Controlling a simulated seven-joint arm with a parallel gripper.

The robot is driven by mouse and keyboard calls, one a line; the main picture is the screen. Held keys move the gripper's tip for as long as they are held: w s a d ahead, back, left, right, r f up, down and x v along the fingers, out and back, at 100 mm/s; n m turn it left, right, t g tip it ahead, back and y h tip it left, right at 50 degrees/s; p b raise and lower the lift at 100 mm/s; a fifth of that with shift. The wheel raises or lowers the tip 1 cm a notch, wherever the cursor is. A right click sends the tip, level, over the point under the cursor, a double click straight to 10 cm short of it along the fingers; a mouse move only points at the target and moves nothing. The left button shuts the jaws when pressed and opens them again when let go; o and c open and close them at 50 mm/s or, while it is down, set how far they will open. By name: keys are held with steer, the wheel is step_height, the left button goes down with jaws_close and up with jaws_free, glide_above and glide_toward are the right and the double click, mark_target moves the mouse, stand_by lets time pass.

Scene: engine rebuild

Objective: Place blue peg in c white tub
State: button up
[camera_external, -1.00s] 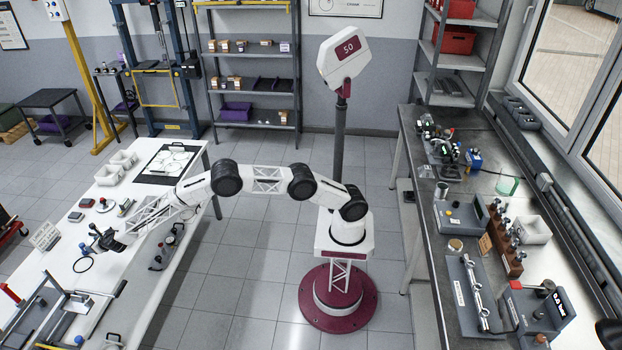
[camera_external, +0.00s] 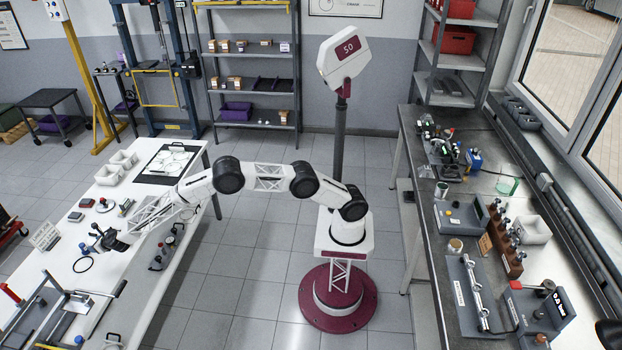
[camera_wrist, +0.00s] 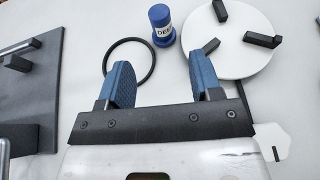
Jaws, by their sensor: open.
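Two whitish tubs, one nearer (camera_external: 110,174) and one farther (camera_external: 124,158), sit at the far end of this table. Another white tub (camera_external: 534,231) is on the right bench. No letter is readable on any tub.
A black ring (camera_wrist: 131,62) lies left of the peg. A white disc with black blocks (camera_wrist: 236,48) is close on its right. A dark plate (camera_wrist: 27,82) is at far left.

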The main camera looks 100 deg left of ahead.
steer(key=shift+c, duration=1.1)
